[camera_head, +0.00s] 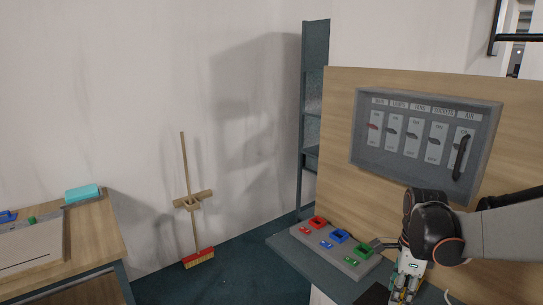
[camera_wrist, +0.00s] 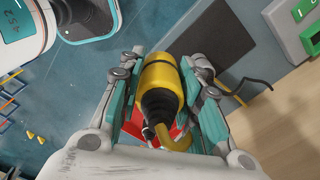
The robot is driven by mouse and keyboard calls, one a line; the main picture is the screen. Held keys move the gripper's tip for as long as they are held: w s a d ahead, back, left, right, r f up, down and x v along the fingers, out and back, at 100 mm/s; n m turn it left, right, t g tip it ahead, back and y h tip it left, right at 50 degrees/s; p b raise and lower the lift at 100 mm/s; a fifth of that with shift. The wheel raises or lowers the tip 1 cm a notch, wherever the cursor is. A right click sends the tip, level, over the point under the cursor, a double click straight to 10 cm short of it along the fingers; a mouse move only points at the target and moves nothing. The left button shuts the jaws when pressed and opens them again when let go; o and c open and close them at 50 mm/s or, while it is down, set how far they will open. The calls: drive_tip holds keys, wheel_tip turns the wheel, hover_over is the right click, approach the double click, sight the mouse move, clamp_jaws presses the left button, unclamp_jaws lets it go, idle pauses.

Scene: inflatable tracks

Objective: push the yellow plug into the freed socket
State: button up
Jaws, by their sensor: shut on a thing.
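The yellow plug (camera_wrist: 162,88) is between the fingers of my gripper (camera_wrist: 161,72) in the wrist view. It has a dark ribbed collar and a yellow cable curving below it. A dark cable shows beside the green socket. I cannot tell which socket is freed. The plug appears apart from the panel.
A switch box (camera_head: 425,140) with a clear cover and black handle is on the wooden board (camera_head: 342,110) above. A broom (camera_head: 190,215) leans on the wall. A wooden cabinet (camera_head: 95,235) stands left.

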drive_tip(key=w+a+f+n+b, duration=0.1)
drive_tip(key=a+f+n+b, duration=0.1)
drive_tip(key=a+f+n, duration=0.3)
drive_tip(key=w+a+f+n+b, duration=0.1)
drive_tip(key=a+f+n+b, duration=0.2)
drive_tip(key=f+n, duration=0.9)
drive_tip(key=a+n, duration=0.3)
drive_tip(key=n, duration=0.2)
drive_tip(key=shift+w+a+f+n, duration=0.3)
drive_tip(key=shift+f, duration=0.05)
drive_tip(key=shift+w, duration=0.15)
